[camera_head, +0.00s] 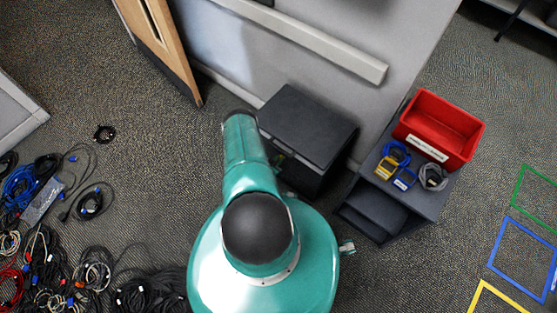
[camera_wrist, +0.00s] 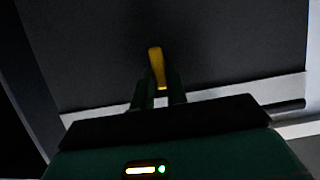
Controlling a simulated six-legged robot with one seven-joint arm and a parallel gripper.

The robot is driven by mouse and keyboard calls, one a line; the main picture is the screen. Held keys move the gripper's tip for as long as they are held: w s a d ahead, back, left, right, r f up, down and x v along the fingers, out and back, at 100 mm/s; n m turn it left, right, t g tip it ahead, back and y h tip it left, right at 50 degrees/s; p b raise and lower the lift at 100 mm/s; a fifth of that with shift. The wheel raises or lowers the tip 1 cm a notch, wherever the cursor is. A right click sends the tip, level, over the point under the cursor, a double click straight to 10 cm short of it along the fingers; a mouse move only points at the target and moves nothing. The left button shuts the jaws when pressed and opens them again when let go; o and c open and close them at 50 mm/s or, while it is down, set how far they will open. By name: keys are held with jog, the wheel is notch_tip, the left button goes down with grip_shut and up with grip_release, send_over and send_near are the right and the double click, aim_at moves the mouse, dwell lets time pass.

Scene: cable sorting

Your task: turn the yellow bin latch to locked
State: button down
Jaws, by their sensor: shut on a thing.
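The yellow latch (camera_wrist: 156,62) is a short handle on the dark face of the bin (camera_wrist: 230,50) in the wrist view. It stands nearly upright in the picture, its top leaning slightly left. My gripper (camera_wrist: 161,88) has its two dark fingers on either side of the latch's lower end and is shut on it. The dark bin (camera_head: 308,125) also shows in the head view, just beyond my teal arm. My arm hides most of the bin's front and my gripper there. I cannot tell from the picture whether the latch is locked.
A low dark shelf unit (camera_head: 432,205) right of the bin holds a red bin (camera_head: 440,110) and coiled cables. A grey partition stands behind, with a wooden door edge (camera_head: 165,45) at left. Many tangled cables (camera_head: 95,270) cover the lower left floor. Coloured floor outlines lie at right.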

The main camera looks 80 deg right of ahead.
jog(key=shift+m, duration=0.3)
jog(key=m+t, duration=0.1)
jog(key=m, duration=0.1)
jog(key=m+t+h, duration=0.1)
jog(key=s+m+t+h, duration=0.1)
jog(key=m, duration=0.1)
jog(key=shift+a+f+m, duration=0.25)
jog(key=shift+m, duration=0.05)
dwell(0.5)
jog(key=c, duration=1.4)
grip_release()
